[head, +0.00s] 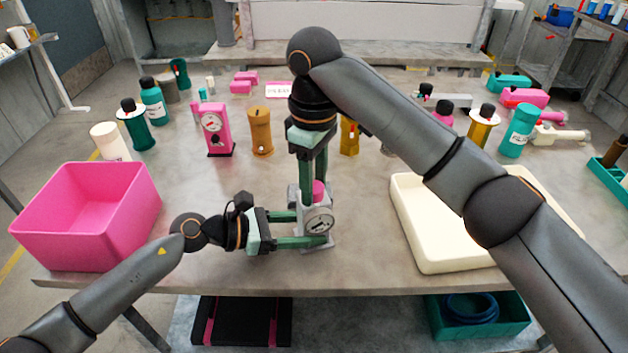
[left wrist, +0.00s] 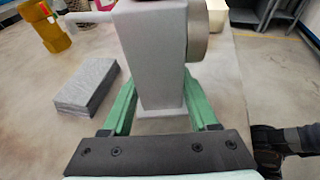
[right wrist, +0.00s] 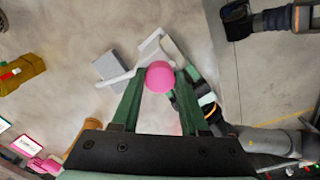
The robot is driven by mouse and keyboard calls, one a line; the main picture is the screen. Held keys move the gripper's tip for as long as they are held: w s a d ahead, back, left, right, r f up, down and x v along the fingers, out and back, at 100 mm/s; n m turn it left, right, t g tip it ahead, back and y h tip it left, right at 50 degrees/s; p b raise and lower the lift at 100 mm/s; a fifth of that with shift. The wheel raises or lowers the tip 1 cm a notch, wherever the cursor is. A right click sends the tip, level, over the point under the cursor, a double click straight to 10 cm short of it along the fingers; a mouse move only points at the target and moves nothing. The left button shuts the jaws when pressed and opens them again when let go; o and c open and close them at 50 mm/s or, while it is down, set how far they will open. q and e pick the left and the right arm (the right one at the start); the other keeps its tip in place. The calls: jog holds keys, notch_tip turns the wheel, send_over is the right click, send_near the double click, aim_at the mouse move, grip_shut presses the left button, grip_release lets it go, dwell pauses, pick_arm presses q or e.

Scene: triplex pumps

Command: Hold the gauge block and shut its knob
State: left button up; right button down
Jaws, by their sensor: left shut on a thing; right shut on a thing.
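The gauge block is a grey upright block with a round white dial (head: 319,220) on its front and a pink knob (head: 319,189) on top. In the left wrist view the grey body (left wrist: 152,50) stands upright between the fingers. My left gripper (head: 310,229) is shut on this body low down, from the left side. My right gripper (head: 313,187) points straight down from above and is shut on the pink knob. In the right wrist view the round knob (right wrist: 159,77) sits between the two green fingertips. The fingers partly hide the block in the head view.
A pink bin (head: 88,225) stands at the left and a cream tray (head: 430,240) at the right. A pink gauge stand (head: 215,131), a brown cylinder (head: 260,132) and several bottles stand behind. A loose grey block (left wrist: 87,86) lies near the held one. The front table edge is close.

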pick_arm(q)
jog(key=shift+f, duration=0.1)
pick_arm(e)
jog(key=shift+c, duration=2)
grip_release()
jog(key=shift+r, duration=0.1)
notch_tip(320, 180, up, 12)
pick_arm(q)
jog(key=o, duration=1.1)
jog(key=shift+c, duration=0.2)
